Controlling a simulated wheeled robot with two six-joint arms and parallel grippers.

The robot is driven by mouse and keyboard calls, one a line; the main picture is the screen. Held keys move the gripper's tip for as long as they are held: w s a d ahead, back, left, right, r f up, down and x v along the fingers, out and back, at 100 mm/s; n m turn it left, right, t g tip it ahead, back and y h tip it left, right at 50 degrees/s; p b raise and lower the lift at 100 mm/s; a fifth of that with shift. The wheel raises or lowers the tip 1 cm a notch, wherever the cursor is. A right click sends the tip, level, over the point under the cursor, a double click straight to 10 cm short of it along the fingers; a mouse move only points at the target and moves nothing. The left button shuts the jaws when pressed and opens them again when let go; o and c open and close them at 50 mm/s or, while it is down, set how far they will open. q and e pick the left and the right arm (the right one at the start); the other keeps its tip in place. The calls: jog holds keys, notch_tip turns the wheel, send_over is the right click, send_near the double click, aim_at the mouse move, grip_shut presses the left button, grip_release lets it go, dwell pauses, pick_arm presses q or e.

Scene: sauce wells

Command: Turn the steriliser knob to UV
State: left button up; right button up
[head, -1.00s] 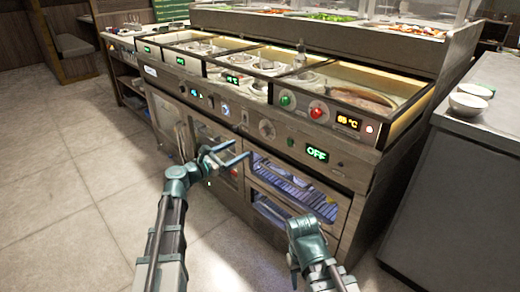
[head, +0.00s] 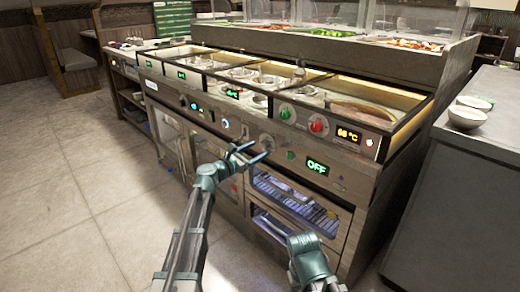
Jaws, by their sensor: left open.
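The round grey steriliser knob (head: 267,140) is on the counter's front panel, left of a green display (head: 317,167) that reads OFF. My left gripper (head: 262,151) is open and empty, its two fingers pointing right, just below and in front of the knob. I cannot tell whether a fingertip touches the knob. The knob's pointer and marks are too small to read. My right gripper (head: 302,243) is low in front of the lit cabinet, and its fingers are hard to make out.
A lit cabinet (head: 292,193) with racks is below the panel. A green button (head: 290,155) sits between knob and display. Green and red knobs (head: 318,125) are above. A grey side counter (head: 460,150) with white bowls stands at right. The floor at left is clear.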

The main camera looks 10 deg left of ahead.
pick_arm(q)
jog(key=shift+x, duration=1.05)
grip_shut()
